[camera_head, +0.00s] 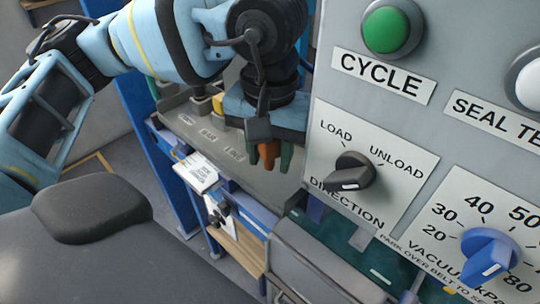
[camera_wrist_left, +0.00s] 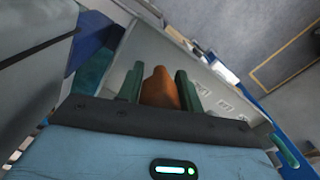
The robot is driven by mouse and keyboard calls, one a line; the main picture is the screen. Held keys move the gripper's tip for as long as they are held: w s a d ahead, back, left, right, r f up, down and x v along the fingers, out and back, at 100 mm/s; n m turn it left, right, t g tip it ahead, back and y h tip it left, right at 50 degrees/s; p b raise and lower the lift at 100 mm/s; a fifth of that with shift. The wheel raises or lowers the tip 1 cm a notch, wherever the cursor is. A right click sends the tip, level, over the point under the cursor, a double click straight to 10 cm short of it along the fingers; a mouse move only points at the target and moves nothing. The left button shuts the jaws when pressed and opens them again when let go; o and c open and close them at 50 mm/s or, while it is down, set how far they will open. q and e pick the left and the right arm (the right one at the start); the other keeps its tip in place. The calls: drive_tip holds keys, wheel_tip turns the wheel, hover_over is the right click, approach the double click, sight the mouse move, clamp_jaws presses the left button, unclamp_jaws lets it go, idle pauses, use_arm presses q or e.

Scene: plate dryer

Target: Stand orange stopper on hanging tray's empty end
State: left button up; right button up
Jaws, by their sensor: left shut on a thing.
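My left gripper (camera_head: 268,155) comes down from the top middle, its green fingers shut on the orange stopper (camera_head: 267,150). In the left wrist view the orange stopper (camera_wrist_left: 160,88) sits between the two green fingers (camera_wrist_left: 160,90). The grey hanging tray (camera_head: 255,182) lies below and behind the gripper, with several small labels along it. In the head view the stopper overlaps the tray's right part; I cannot tell the gap between them. A yellow thing (camera_head: 218,102) shows near the tray's far side, partly hidden by my gripper. My right gripper is not in view.
A grey control panel (camera_head: 440,140) with a green button (camera_head: 386,29), a black direction knob (camera_head: 352,173) and a blue vacuum knob (camera_head: 488,255) stands close right of my gripper. A white card (camera_head: 196,172) and a blue frame (camera_head: 180,190) are below the tray's left side.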

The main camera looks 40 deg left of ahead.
sight(273, 180)
use_arm(q)
drive_tip(key=f, duration=0.1)
drive_tip(key=w+f, duration=0.1)
drive_tip(key=shift+d+f, duration=0.1)
drive_tip(key=shift+f, duration=0.65)
drive_tip(key=shift+f, duration=0.25)
drive_tip(key=o, duration=1)
drive_tip(key=shift+s, duration=0.1)
wheel_tip(273, 180, up, 12)
drive_tip(key=shift+r+p, duration=0.25)
drive_tip(key=shift+p, duration=0.1)
